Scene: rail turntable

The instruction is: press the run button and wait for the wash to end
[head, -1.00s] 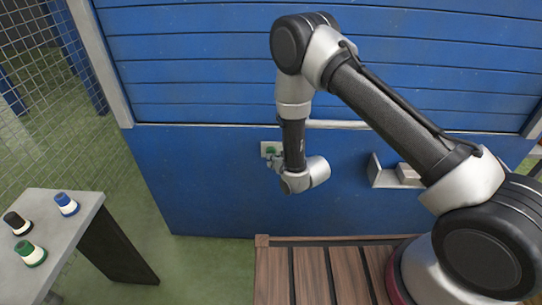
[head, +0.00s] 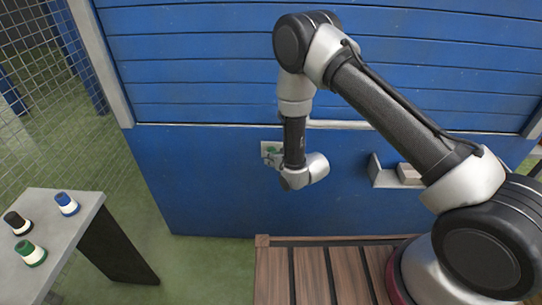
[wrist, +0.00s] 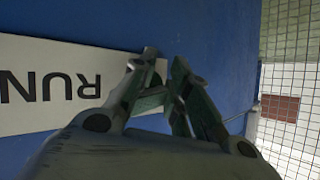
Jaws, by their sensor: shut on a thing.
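The white plate (head: 264,145) with the green run button sits on the blue wall panel, left of my wrist in the head view. In the wrist view the plate's RUN label (wrist: 50,86) appears upside down, left of the fingers. My gripper (wrist: 165,68) is at the plate, its two fingers drawn close together with green between them. It seems shut on the run button (wrist: 152,101), which the fingers mostly hide. In the head view my gripper (head: 273,158) is small and partly merges with the plate. No sign of the wash's state shows.
A grey wall shelf (head: 385,176) holds a pale block right of my wrist. A slatted wooden bench (head: 311,270) lies below. Wire mesh stands at the left.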

